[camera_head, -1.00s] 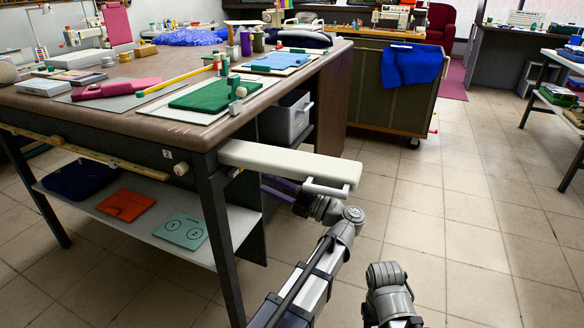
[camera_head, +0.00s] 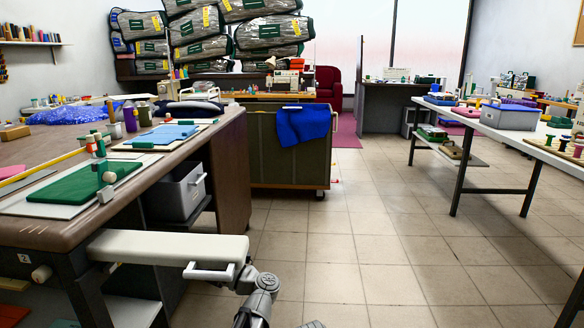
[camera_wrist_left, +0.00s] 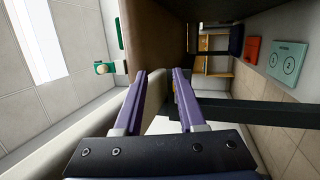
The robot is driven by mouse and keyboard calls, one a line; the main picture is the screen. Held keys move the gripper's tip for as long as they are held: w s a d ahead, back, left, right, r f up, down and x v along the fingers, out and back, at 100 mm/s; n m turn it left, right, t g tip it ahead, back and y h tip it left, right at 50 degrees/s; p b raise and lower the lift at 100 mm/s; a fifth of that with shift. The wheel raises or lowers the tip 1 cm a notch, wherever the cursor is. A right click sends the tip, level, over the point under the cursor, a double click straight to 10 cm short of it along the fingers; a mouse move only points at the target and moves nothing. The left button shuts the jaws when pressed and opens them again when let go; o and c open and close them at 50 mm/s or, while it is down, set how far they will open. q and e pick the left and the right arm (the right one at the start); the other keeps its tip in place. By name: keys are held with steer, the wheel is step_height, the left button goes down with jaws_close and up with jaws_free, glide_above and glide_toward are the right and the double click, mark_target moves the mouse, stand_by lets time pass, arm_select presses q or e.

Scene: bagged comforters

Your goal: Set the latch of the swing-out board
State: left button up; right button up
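The swing-out board (camera_head: 165,246) is a long cream padded board at the table's near right corner. A round cream knob (camera_head: 41,273) is on the table frame near a "2" label (camera_head: 24,258). I cannot make out the latch. My right gripper is out of view.
The worktable (camera_head: 60,232) carries a green pad (camera_head: 80,184) and spools. A grey bin (camera_head: 177,192) sits beneath it. A cart (camera_head: 262,150) with blue cloth stands behind. A white table (camera_head: 480,120) is at the right. The tiled floor between is clear.

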arm_select(q)
steer(key=w+d+r+m+t+h, duration=0.2)
steer(key=w+d+m+t+h, duration=0.75)
steer(key=m+t, duration=0.6)
steer(key=w+d+f+m+g+h, duration=0.1)
steer(key=d+f+m+g+h, duration=0.3)
steer(key=d+f+m+h, duration=0.7)
steer(key=s+a+f+m+g+h, duration=0.35)
steer(key=s+f+m+g, duration=0.25)
steer(key=s+f+g, duration=0.55)
steer(key=s+a+f+g+y, duration=0.2)
steer(key=s+a+f, duration=0.2)
steer(key=s, duration=0.3)
steer(key=s+a+f+g+y, duration=0.2)
steer(key=s+a+f+g, duration=0.15)
steer(key=s, duration=0.35)
steer(key=s+d+m+y, duration=0.1)
steer(key=s+d+m, duration=0.35)
steer(key=d, duration=0.65)
step_height(320, 180, up, 36)
steer(key=p, duration=3.5)
steer(key=shift+s+f+n, duration=0.15)
steer(key=shift+s+n, duration=0.05)
steer(key=shift+n, duration=0.1)
